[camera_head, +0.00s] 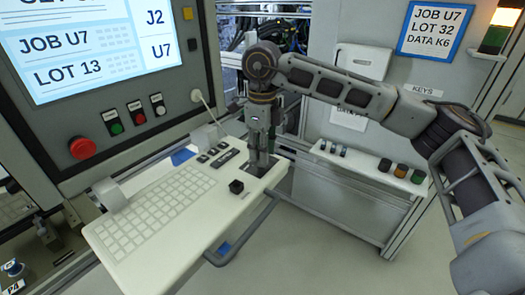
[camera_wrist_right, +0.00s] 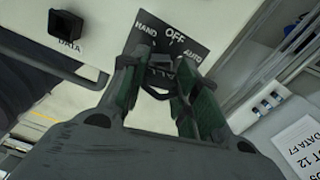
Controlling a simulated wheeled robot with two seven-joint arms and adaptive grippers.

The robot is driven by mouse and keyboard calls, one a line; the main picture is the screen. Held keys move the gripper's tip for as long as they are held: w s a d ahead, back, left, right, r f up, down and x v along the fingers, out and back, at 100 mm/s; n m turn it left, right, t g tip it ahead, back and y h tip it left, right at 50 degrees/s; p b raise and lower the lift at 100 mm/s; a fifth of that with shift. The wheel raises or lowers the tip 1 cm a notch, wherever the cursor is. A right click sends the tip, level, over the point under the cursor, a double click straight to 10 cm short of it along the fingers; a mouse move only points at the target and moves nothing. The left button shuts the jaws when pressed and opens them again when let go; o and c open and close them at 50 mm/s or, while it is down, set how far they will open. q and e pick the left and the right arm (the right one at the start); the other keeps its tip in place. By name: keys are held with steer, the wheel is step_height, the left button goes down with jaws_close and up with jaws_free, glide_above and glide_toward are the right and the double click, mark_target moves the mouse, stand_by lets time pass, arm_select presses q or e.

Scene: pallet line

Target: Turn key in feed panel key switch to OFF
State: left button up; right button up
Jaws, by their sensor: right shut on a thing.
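The key switch has a dark plate (camera_wrist_right: 165,32) marked HAND, OFF and AUTO, with OFF in the middle. In the head view the plate (camera_head: 277,172) lies at the right end of the cream keyboard console (camera_head: 130,262). My right gripper (camera_head: 260,163) points down at it from above. In the right wrist view the gripper (camera_wrist_right: 158,78) has its two green-padded fingers shut on a small dark key (camera_wrist_right: 157,72) at the plate's edge. The fingers hide most of the key and switch, so I cannot tell which mark it points to. My left gripper is not in view.
A large screen (camera_head: 95,45) and a red button (camera_head: 83,148) are at the left.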

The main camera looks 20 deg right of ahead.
steer(key=shift+m+b, duration=0.3)
steer(key=shift+m, duration=0.6)
steer(key=o, duration=1.6)
steer(key=shift+c, duration=0.2)
steer(key=shift+r, duration=0.15)
steer(key=shift+r+p, duration=1.8)
steer(key=shift+r, duration=1.55)
